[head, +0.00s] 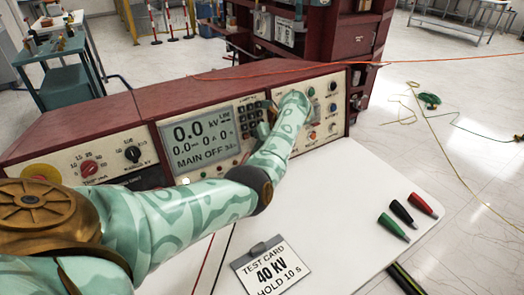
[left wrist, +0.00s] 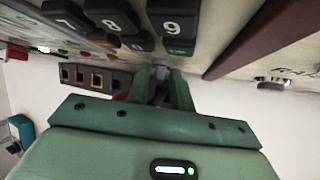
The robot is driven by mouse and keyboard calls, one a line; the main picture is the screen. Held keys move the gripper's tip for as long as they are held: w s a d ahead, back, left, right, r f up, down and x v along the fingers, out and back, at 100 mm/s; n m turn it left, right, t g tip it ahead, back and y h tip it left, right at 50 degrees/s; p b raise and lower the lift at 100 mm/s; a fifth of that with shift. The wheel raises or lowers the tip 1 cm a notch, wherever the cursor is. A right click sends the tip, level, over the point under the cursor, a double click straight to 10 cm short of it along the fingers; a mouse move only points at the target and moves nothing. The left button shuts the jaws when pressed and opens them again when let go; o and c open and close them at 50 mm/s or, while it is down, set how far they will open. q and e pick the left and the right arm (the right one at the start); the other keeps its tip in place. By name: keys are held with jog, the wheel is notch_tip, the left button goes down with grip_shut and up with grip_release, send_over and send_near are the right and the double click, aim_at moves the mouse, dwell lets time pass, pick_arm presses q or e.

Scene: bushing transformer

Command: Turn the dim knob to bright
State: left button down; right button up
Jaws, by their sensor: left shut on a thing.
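My left arm reaches from the left across the white bench to the control panel in the head view. My left gripper (head: 262,133) is at the panel, just below the keypad. The lit display (head: 205,140) left of the gripper reads 0.0 kV and MAIN OFF. My right gripper is not in view.
The keypad (left wrist: 112,15) is close above the fingers. A dark red divider (left wrist: 250,38) stands to their right. A row of coloured sockets (left wrist: 95,78) is at left. The test card (head: 270,265) and three coloured connectors (head: 403,212) lie on the white bench (head: 345,185).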

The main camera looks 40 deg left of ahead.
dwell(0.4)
pick_arm(q)
jog(key=c, duration=1.5)
grip_release()
jog(key=shift+o, duration=0.2)
